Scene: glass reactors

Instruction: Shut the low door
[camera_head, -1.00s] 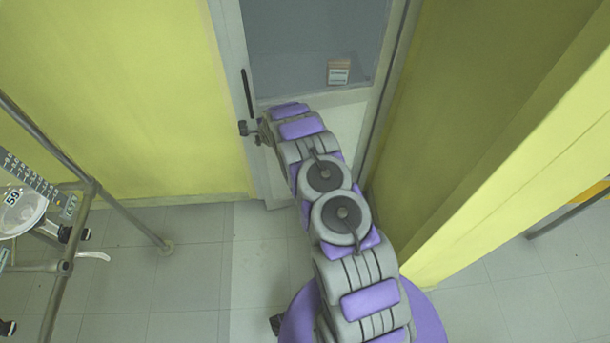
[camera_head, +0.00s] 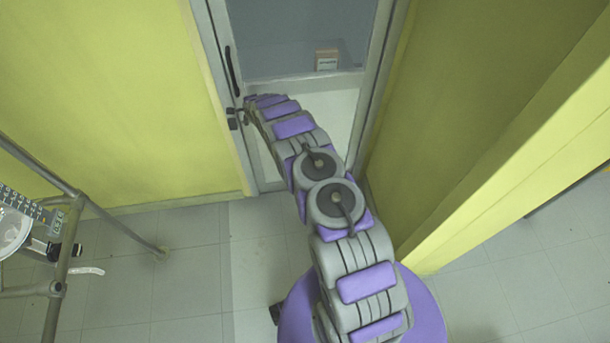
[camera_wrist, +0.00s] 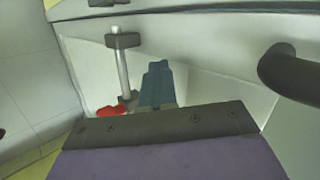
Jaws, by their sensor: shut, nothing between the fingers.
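The door (camera_head: 340,112) is ahead of me in the head view, with a grey upper pane and a pale lower part. It has a dark bar handle (camera_head: 231,72) on its left side and a dark knob (camera_head: 233,121) lower down. I cannot tell how far it stands open. My arm reaches to the knob's right, and its end is hidden in the head view. In the wrist view, my gripper (camera_wrist: 157,84) shows as a teal shape, shut and empty, before a pale surface. A dark knob on a metal shaft (camera_wrist: 123,41) is left of it, and the handle (camera_wrist: 283,68) is right.
Yellow walls stand left (camera_head: 105,95) and right (camera_head: 470,120) of the doorway. A metal pipe frame (camera_head: 62,250) with glassware is at the left. A small labelled box (camera_head: 327,60) shows at the pane.

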